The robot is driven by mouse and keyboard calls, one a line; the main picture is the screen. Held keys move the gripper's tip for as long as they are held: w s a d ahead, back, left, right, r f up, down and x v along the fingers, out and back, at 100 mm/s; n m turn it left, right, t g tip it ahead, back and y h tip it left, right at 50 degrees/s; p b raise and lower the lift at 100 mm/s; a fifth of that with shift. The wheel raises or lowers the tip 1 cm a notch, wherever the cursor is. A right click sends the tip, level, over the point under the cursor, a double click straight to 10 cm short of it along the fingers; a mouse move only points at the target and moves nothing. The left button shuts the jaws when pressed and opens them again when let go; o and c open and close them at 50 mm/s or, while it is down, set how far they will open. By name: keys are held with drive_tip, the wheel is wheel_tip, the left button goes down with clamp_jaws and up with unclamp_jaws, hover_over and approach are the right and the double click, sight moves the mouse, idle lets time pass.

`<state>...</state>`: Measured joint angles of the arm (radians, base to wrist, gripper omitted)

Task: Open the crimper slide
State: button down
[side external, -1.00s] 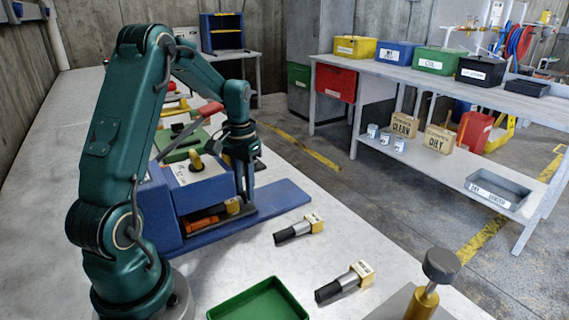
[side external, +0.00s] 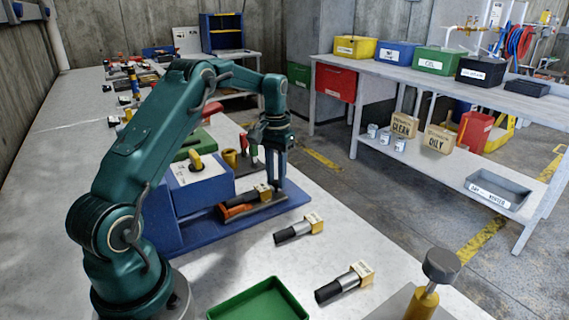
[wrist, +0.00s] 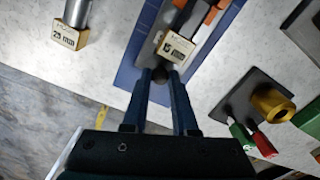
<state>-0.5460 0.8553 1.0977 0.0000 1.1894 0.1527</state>
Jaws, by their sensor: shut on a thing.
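The crimper (side external: 203,190) is a blue block with a pale labelled top and a yellow lever, on a blue base plate (side external: 296,199). Its slide (side external: 266,207), a flat grey plate, sticks out from the front. A dark hose end with a pale block (side external: 262,191) lies on it; the block reads 15 mm in the wrist view (wrist: 177,46). My gripper (side external: 277,182) is at the slide's outer end, with its fingers pointing down. In the wrist view, my gripper (wrist: 161,76) is shut on a dark round knob (wrist: 160,74) beside the block.
Two more hose ends (side external: 299,229) (side external: 345,282) lie on the table to the front right. A green tray (side external: 259,303) is at the front. A brass-coloured fitting (wrist: 272,103) and red and green handles (wrist: 252,139) are close to my gripper's right in the wrist view.

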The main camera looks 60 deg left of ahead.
drive_tip(key=shift+a, duration=0.1)
drive_tip(key=c, duration=0.7)
unclamp_jaws()
drive_tip(key=shift+r, duration=2.6)
